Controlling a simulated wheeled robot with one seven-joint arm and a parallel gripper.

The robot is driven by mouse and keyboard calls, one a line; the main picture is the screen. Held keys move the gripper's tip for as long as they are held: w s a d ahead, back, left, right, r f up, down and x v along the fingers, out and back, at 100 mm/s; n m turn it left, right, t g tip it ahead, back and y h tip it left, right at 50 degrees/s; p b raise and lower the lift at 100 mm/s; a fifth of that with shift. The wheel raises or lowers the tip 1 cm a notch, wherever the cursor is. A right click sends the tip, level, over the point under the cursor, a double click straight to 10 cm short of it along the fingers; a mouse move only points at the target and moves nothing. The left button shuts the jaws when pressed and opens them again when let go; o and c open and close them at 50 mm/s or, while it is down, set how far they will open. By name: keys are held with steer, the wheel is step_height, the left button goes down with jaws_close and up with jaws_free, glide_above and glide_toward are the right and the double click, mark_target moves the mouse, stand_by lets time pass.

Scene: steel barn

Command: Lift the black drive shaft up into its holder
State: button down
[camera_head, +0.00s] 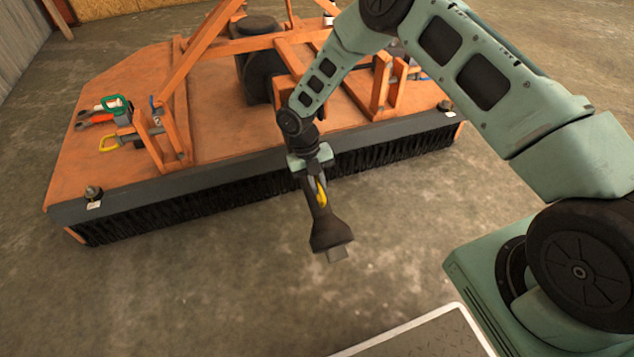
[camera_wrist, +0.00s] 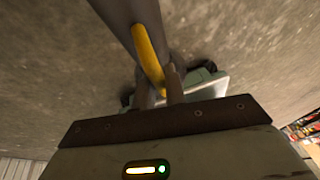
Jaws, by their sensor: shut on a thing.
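The black drive shaft (camera_head: 325,223) hangs from my gripper (camera_head: 314,182) in front of the orange machine, clear of its brush edge in the picture. Its lower end flares out, with a small grey piece at the tip. A yellow curved strip (camera_head: 321,192) lies along the shaft at the grip. In the wrist view, the shaft (camera_wrist: 125,12) runs up out of the picture and the yellow strip (camera_wrist: 148,52) passes between the fingers of my gripper (camera_wrist: 157,85). My gripper is shut there. The shaft's other end is hidden. I cannot tell which part is its holder.
The orange machine (camera_head: 115,82) fills the back left, with a black brush skirt (camera_head: 215,198) along its front. Orange uprights and a dark rounded housing (camera_head: 262,72) rise from its deck. Several small tools lie at its left. The concrete floor (camera_head: 230,290) in front is clear.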

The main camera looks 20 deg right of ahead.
steer(key=shift+r, duration=0.15)
steer(key=c, duration=1.5)
jaws_free()
steer(key=shift+o, duration=0.2)
step_height(320, 180, up, 10)
steer(key=p, duration=0.3)
